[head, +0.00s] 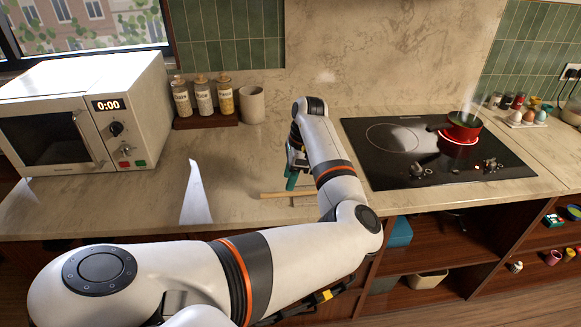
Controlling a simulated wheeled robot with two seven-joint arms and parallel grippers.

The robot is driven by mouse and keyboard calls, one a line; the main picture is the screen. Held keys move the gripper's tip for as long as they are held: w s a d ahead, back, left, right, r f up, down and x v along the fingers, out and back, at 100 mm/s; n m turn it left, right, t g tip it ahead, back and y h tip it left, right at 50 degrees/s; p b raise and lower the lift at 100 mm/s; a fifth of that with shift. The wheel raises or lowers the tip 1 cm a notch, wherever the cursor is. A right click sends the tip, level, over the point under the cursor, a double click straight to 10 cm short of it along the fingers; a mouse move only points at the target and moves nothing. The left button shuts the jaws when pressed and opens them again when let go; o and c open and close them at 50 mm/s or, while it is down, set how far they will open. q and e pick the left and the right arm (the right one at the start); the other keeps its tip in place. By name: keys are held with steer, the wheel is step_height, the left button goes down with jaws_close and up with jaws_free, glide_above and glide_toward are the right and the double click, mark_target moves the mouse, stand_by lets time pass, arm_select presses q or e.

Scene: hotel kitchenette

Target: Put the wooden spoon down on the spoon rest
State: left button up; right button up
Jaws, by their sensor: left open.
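The wooden spoon (285,195) shows as a thin pale-brown handle lying level, low over or on the counter. Its right part is hidden behind my left forearm. My left gripper (291,182) points down above the handle, near the middle of the counter. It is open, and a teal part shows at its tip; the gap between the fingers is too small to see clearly. I cannot make out a spoon rest; my left arm covers the counter right of the handle. My right gripper is not in view.
A red pot (461,130) stands on a glowing burner of the black hob (400,170). A microwave (75,115) is at left. Jars (203,98) and a beige cup (252,104) stand at the back. The counter between microwave and my gripper is clear.

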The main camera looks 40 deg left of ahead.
arm_select(q)
steer(key=b+v, duration=0.1)
steer(key=v, duration=1.1)
